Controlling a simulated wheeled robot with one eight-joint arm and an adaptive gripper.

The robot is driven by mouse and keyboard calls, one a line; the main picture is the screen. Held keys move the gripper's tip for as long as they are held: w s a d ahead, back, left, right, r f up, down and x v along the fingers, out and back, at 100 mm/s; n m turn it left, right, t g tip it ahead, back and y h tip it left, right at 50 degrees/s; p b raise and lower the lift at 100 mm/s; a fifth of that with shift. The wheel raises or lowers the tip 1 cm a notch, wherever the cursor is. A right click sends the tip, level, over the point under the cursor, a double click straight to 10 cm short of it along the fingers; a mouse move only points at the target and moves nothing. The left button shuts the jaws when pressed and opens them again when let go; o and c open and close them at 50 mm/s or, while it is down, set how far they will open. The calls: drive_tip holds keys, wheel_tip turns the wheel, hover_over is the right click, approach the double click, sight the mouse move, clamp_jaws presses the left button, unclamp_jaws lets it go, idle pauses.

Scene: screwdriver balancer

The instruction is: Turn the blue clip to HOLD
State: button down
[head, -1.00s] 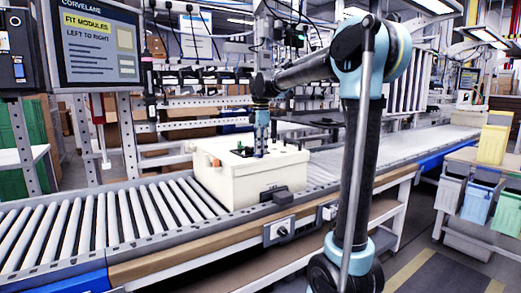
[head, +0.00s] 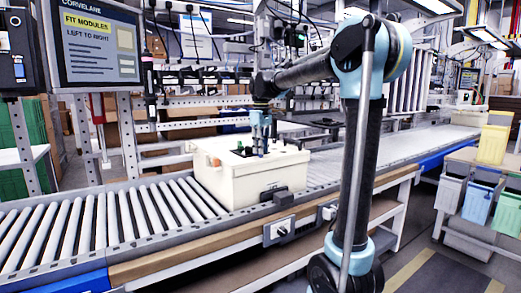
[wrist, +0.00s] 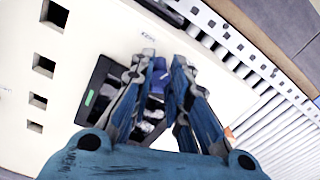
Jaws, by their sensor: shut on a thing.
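The blue clip (wrist: 160,80) shows in the wrist view between the fingertips of my gripper (wrist: 163,62), over a dark recessed panel (wrist: 97,88) in the top of a cream box. My gripper is shut on the clip. Its fingers hide part of the clip and the panel, and I cannot read the clip's position or a HOLD mark. In the head view my gripper (head: 260,146) points down onto the top of the cream box (head: 240,186), and the clip is too small to make out.
The box sits on a roller conveyor (head: 110,222). Square openings (wrist: 44,66) line its top in the wrist view. A monitor (head: 98,45) stands at the left, and coloured bins (head: 478,203) stand at the right. The rollers left of the box are clear.

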drive_tip(key=m, duration=0.6)
drive_tip(key=shift+m, duration=0.3)
idle(0.4)
drive_tip(key=c, duration=1.5)
unclamp_jaws()
wheel_tip(320, 180, up, 12)
drive_tip(key=shift+w+f, duration=0.1)
